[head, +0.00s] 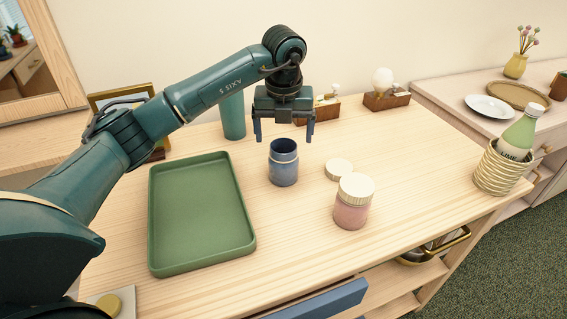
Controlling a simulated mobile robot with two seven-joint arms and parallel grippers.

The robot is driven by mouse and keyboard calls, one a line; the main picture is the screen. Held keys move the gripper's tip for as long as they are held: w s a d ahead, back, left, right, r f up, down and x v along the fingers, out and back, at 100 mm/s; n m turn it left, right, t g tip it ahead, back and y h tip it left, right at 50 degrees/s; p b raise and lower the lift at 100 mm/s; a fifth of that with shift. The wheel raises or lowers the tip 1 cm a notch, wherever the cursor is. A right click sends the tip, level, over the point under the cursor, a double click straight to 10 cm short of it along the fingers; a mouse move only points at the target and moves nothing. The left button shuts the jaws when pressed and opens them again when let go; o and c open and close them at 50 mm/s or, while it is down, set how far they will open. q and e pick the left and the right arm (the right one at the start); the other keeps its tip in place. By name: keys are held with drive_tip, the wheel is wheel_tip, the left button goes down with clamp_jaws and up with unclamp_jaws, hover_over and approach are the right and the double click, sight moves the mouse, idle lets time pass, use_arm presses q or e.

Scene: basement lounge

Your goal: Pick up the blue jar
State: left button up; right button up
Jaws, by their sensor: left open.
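The blue jar (283,168) stands upright and open-topped on the light wooden table, right of the green tray. A pale round lid (339,169) lies on the table to its right. My left gripper (284,138) points down with its two blue fingers apart, above and slightly behind the jar. Nothing is between the fingers, and I cannot tell exactly how far the fingertips are from the jar's rim. My right gripper is not in view.
A pink jar with a pale lid (353,202) stands front right of the blue jar. The green tray (243,243) lies left. A teal cylinder (233,117) and small wooden boxes (387,101) stand behind. A basket with a bottle (501,170) is at the right edge.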

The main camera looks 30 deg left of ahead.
sight(284, 155)
use_arm(q)
drive_tip(key=shift+w+a+f, duration=0.1)
drive_tip(key=shift+w+f, duration=0.05)
drive_tip(key=shift+f, duration=3.3)
drive_tip(key=shift+c, duration=0.5)
drive_tip(key=c, duration=1)
